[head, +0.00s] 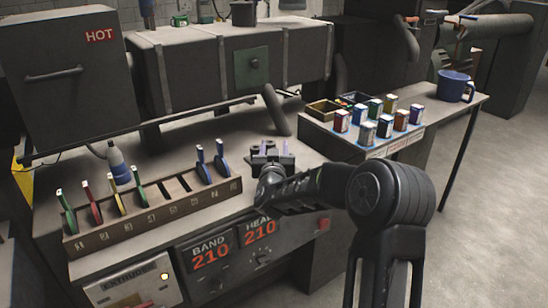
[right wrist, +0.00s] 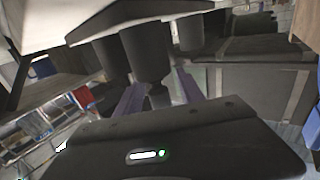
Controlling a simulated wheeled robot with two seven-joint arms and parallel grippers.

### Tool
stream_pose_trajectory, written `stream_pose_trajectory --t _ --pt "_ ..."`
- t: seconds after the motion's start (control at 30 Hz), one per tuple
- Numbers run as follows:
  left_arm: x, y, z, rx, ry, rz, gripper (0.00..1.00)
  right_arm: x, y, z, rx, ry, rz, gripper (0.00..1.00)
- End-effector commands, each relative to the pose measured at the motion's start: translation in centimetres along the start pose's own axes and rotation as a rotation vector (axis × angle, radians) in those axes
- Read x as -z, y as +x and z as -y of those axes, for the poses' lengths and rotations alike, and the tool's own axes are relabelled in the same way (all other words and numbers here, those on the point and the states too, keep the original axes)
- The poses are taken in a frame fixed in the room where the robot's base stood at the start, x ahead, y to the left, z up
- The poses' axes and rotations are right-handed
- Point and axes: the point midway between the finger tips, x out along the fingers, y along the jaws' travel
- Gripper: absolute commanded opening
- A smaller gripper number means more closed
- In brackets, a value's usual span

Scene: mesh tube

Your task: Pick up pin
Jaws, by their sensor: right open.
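My right gripper (head: 271,148) is over the bench top, its two purple fingers apart. Small dark round parts stand at and between the fingers; I cannot tell for sure which is the pin. In the right wrist view the open fingers (right wrist: 160,90) reach toward a dark stepped cylinder (right wrist: 146,52), whose narrow end lies between them. I cannot tell whether they touch it. My left gripper is not in view.
A numbered rack (head: 150,222) with coloured-handled tools and some empty slots lies left of my gripper. The side table holds several coloured cans (head: 366,133) and a blue mug (head: 454,86). A HOT machine (head: 68,75) stands behind.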

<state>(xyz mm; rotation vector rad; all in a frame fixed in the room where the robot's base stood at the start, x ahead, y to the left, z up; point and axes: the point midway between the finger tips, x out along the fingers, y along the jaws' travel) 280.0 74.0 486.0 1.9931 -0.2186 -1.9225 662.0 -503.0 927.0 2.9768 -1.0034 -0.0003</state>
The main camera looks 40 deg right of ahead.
Motion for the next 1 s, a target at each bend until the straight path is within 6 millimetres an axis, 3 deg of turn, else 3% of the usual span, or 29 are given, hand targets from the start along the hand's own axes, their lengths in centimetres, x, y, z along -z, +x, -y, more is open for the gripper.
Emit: stream_pose_trajectory --t 0.4,0.9,1.0 --pt "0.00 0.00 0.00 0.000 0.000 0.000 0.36 0.01 -0.03 0.00 0.000 0.000 0.000 0.44" --pt "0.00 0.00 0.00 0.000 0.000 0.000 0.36 0.01 -0.03 0.00 0.000 0.000 0.000 0.04" --pt "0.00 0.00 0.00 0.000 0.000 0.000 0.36 0.01 -0.03 0.00 0.000 0.000 0.000 0.00"
